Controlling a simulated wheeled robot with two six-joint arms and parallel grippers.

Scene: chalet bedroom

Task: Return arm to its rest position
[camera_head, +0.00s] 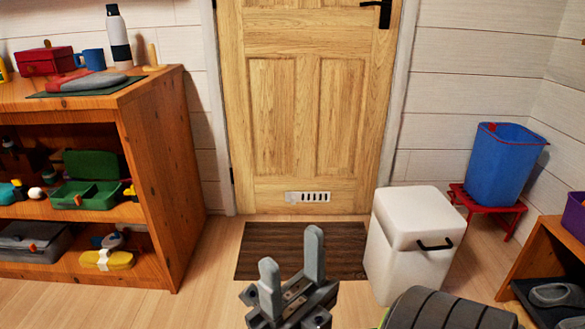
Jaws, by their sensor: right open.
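My right gripper (292,262) shows at the bottom middle of the head view. Its two grey fingers point up and stand apart, with nothing between them. It is in front of the dark brown doormat (345,245) and seems to be above the wooden floor. My left gripper is not in view.
A wooden shelf (165,165) with several items stands at the left. A closed wooden door (300,120) is straight ahead. A white box (405,235) with a black handle stands right of the mat. A blue bin (500,165) sits on a red stool. A dark ribbed object (445,312) is at lower right.

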